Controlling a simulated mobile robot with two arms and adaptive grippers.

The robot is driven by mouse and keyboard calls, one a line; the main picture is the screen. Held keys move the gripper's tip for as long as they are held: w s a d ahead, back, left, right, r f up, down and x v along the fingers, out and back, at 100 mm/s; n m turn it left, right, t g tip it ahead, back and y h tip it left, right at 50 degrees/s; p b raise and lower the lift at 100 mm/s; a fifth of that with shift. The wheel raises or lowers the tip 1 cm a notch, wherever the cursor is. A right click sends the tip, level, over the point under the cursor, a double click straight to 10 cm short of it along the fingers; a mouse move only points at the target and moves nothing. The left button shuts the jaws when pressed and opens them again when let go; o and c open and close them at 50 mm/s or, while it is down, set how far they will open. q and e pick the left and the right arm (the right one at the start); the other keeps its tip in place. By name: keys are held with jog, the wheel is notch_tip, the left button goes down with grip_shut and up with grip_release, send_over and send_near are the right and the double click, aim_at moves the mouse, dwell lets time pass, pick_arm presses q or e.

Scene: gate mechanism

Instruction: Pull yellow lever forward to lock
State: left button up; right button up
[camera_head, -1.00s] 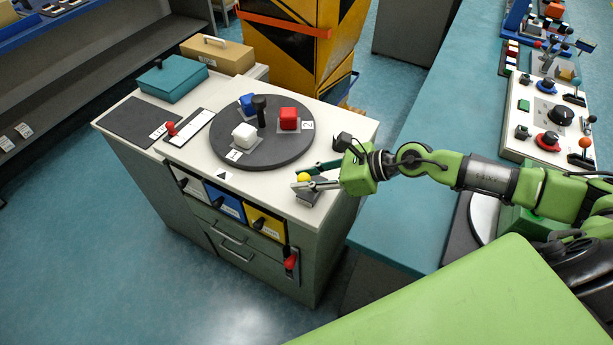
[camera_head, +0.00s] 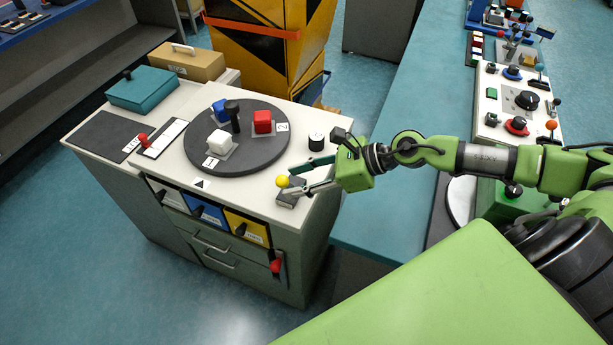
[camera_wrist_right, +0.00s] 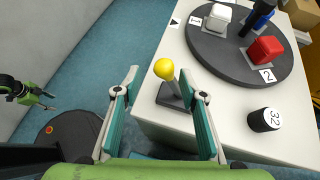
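The yellow lever has a round yellow knob (camera_head: 282,181) on a short stem above a dark base, at the front right corner of the white cabinet top. In the right wrist view the knob (camera_wrist_right: 164,69) shows just beyond the fingertips, on a grey stem leaning over its dark base. My right gripper (camera_head: 307,178) comes from the right and is open. Its two fingers (camera_wrist_right: 159,75) are spread on either side of the lever's line, with no visible grip on it. My left gripper (camera_wrist_right: 46,101) shows small at the left of the wrist view, its fingers apart.
A dark round turntable (camera_head: 265,154) with white, blue and red cubes stands beside the lever. A black-sided cylinder with a white top (camera_head: 316,140) is close behind my right gripper. A red handle (camera_head: 275,265) is on the cabinet front. A teal bench (camera_head: 375,185) is at right.

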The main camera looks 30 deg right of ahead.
jog(key=shift+v, duration=1.6)
jog(key=shift+a+r, duration=0.1)
